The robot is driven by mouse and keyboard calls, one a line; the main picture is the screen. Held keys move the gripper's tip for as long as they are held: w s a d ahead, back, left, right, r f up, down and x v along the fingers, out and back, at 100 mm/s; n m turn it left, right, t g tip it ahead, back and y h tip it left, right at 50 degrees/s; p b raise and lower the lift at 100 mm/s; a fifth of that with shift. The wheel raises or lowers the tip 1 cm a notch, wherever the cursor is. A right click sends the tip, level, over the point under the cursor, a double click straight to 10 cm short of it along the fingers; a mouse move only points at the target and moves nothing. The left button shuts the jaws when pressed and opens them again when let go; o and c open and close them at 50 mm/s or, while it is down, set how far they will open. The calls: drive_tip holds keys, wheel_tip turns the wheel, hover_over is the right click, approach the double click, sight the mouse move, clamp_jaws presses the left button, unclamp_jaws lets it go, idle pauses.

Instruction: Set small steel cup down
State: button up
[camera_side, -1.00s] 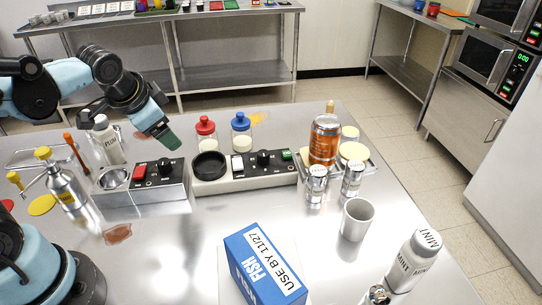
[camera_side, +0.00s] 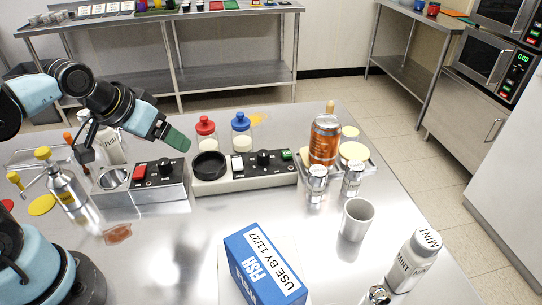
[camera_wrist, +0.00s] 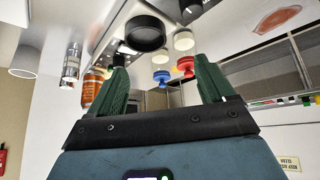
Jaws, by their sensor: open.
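A small round steel cup (camera_side: 112,179) shows in the side view at the left end of the left switch box (camera_side: 160,187). It looks upright; I cannot tell how deep it sits. My gripper (camera_side: 180,140) is above and to the right of it, behind the box and apart from it. In the wrist view my gripper (camera_wrist: 163,82) has its two green fingers wide apart, with nothing between them. A larger grey cup (camera_side: 357,220) stands upright alone on the right of the table, and also shows in the wrist view (camera_wrist: 25,62).
A black round dish (camera_side: 209,165) sits on the middle switch box (camera_side: 250,177). Red-lidded (camera_side: 205,130) and blue-lidded (camera_side: 241,131) jars stand behind it. A spray bottle (camera_side: 72,192) is at left.

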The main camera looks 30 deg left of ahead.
drive_tip(key=w+a+r+n+g, duration=0.1)
drive_tip(key=w+a+n+g, duration=0.2)
drive_tip(key=a+n, duration=0.75)
drive_tip(key=w+a+n+g, duration=0.25)
drive_tip(key=a+n, duration=0.55)
drive_tip(key=a, duration=0.5)
drive_tip(key=s+a+f+n+g, duration=0.15)
drive_tip(key=a+f+n, duration=0.25)
drive_tip(key=a+n, duration=0.45)
drive_tip(key=shift+m, duration=0.8)
drive_tip(key=f, duration=0.3)
drive_tip(key=a+f, duration=0.1)
drive_tip(key=f, duration=0.7)
drive_tip(key=shift+s+a+f, duration=0.1)
drive_tip(key=shift+s+a, duration=0.1)
drive_tip(key=shift+a, duration=0.1)
drive_tip(key=c, duration=1.1)
